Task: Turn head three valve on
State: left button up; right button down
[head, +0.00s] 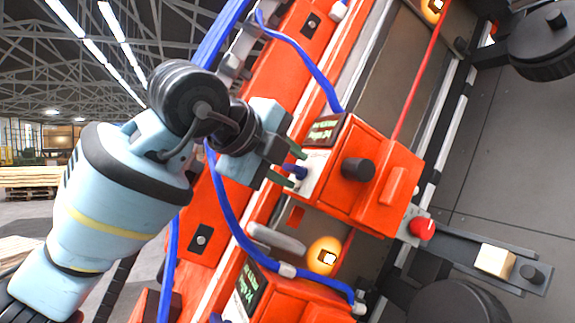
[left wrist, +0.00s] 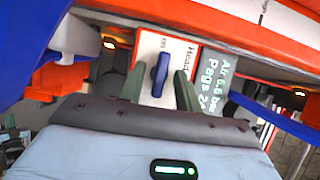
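The valve is a small blue handle on a white label plate on the side of an orange head box (head: 385,170). In the left wrist view the blue handle (left wrist: 160,74) stands lengthwise up and down in the picture, and the plate (left wrist: 178,50) reads "Head"; its number is not readable. My left gripper (head: 288,166) is at the plate, with its green fingers apart on either side of the handle. In the left wrist view gaps show between the handle and both fingertips (left wrist: 158,88). My right gripper is not in view.
A display (left wrist: 222,82) reading about air and pegs sits beside the plate. Blue hoses (head: 235,225) loop close to my left arm. Another orange box (head: 295,298) with a display is below. A red button (head: 422,228) and amber lamps (head: 323,256) are nearby.

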pick_arm(q)
jog(key=v, duration=0.7)
jog(key=shift+s+a+r, duration=0.2)
jog(key=shift+s+a, duration=0.05)
dwell(0.3)
